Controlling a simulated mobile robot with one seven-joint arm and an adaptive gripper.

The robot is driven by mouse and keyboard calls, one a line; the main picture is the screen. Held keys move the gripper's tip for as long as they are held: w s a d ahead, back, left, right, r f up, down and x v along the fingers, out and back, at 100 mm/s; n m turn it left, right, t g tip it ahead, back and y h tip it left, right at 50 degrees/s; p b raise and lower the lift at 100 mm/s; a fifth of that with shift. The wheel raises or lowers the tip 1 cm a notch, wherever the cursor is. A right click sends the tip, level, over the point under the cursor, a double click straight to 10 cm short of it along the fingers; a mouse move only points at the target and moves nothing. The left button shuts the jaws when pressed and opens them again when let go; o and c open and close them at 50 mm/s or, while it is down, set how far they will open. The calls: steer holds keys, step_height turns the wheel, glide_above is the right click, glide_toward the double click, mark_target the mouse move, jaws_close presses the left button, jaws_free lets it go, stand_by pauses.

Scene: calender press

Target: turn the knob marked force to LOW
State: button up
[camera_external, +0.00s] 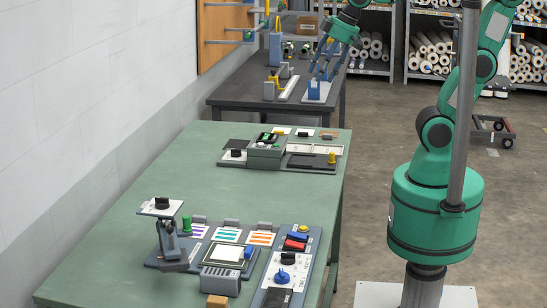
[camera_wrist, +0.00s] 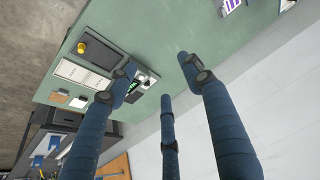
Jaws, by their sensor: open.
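My gripper (camera_external: 325,66) is open and empty, its blue fingers hanging high at the top of the external view. Its fingers also show in the wrist view (camera_wrist: 160,80), spread apart. No label reading force or LOW is legible, so I cannot tell which knob is the force one. Candidates are a black knob (camera_external: 162,202) on a raised tilted plate, a blue knob (camera_external: 282,276) and a black knob (camera_external: 288,258) on the front panel, and a black knob (camera_external: 236,153) on the far unit. My gripper touches none of them.
The green table (camera_external: 150,150) has clear room between its front and far units. A yellow knob (camera_external: 332,157) stands on the far unit and shows in the wrist view (camera_wrist: 81,47). A dark table (camera_external: 240,90) with fixtures stands behind. A pale wall (camera_external: 70,90) borders the left.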

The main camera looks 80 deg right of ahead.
steer(key=w+a+r+g+p, duration=0.1)
steer(key=w+a+r+p, duration=0.25)
steer(key=w, duration=0.35)
steer(key=w+a+r+p, duration=0.3)
steer(key=w+a, duration=0.2)
steer(key=w, duration=0.3)
steer(key=w+a+g+p, duration=0.2)
steer(key=w+a+p, duration=0.4)
steer(key=w+a, duration=0.7)
steer(key=g+p, duration=0.2)
steer(key=p, duration=0.9)
glide_above(162, 202)
step_height(162, 202, down, 17)
steer(key=shift+w+d, duration=0.1)
steer(key=shift+d, duration=0.1)
step_height(162, 202, down, 14)
steer(key=shift+r+p, duration=0.15)
steer(key=shift+p, duration=0.95)
